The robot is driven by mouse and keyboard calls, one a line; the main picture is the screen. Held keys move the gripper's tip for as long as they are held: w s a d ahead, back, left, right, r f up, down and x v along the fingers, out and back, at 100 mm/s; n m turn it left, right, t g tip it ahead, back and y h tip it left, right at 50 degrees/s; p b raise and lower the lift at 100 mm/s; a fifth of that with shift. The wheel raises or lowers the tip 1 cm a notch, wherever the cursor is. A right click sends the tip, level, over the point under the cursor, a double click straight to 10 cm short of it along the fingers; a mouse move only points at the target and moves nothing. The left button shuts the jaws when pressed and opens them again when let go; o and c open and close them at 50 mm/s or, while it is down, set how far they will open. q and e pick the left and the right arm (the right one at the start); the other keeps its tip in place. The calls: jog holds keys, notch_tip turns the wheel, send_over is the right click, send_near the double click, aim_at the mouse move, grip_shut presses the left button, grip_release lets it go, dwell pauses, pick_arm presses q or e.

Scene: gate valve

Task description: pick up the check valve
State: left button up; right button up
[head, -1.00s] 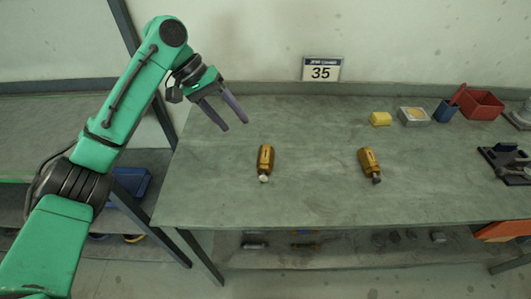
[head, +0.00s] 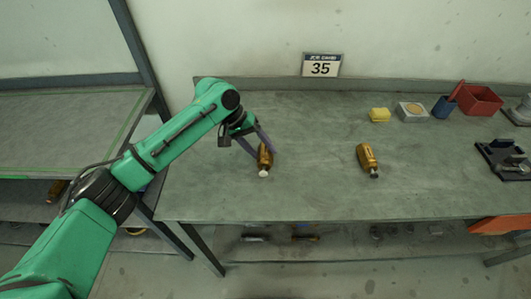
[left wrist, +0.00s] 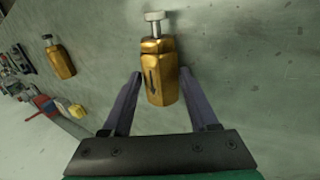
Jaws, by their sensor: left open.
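The left brass valve (head: 265,160) has a pale round end toward the bench's front edge. My left gripper (head: 262,150) is open above it, one finger on each side. In the left wrist view, this valve (left wrist: 160,75) lies between the open fingers (left wrist: 161,74), its silver stem and cap beyond the tips; no grip shows. The right brass valve (head: 367,159) lies apart and also shows in the left wrist view (left wrist: 61,60). My right gripper is not in view.
At the back right are a yellow block (head: 379,115), a grey box (head: 413,111), a blue cup (head: 445,107) and a red bin (head: 481,100). A dark fixture (head: 503,160) sits at the right. The bench between the valves is clear.

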aim_at(261, 149)
pick_arm(q)
jog(key=shift+w, duration=0.1)
grip_shut()
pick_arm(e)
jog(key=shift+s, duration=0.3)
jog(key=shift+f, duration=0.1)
pick_arm(q)
jog(key=shift+r, duration=0.15)
notch_tip(261, 149, up, 20)
jog(key=b, duration=0.1)
jog(key=shift+b, duration=0.4)
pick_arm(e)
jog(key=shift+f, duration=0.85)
